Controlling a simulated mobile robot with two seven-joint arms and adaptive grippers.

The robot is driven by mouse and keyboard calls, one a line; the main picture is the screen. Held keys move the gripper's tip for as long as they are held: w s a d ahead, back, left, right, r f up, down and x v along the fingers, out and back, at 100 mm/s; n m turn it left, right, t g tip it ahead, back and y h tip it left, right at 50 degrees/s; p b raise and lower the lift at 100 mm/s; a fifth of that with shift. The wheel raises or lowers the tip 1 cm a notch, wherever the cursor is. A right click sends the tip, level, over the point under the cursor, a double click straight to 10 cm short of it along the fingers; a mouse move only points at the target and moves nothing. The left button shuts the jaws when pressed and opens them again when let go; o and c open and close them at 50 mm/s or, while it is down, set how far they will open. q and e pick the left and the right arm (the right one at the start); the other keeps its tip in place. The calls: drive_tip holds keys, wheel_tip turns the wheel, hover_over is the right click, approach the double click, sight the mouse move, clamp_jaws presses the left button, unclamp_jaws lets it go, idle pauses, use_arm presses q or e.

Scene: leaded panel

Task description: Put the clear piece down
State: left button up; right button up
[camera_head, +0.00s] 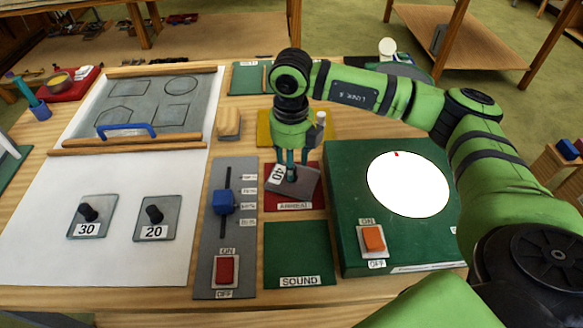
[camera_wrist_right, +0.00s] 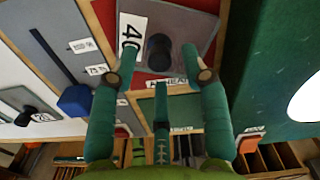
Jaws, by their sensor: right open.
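A grey piece with a dark knob and a "40" label (camera_head: 304,187) lies on the red pad marked ANNEAL (camera_head: 311,205), turned at an angle to it. It also shows in the right wrist view (camera_wrist_right: 186,28). My right gripper (camera_head: 290,172) is open over this piece. In the right wrist view its fingertips (camera_wrist_right: 167,65) stand apart on either side of the knob (camera_wrist_right: 159,53), with a visible gap. Two similar grey pieces, marked 30 (camera_head: 92,216) and 20 (camera_head: 155,218), lie on the white sheet. I cannot tell by look which piece counts as clear. My left gripper is out of view.
A green box with a lit white disc (camera_head: 345,240) stands right of the pad. A grey slider panel (camera_head: 213,262) is on the left, and a green SOUND pad (camera_head: 298,245) in front. A traced panel with a blue handle (camera_head: 127,130) lies at left. The white sheet's front is clear.

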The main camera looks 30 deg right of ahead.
wheel_tip(320, 180, up, 10)
drive_tip(key=b, duration=0.2)
drive_tip(key=shift+f, duration=0.25)
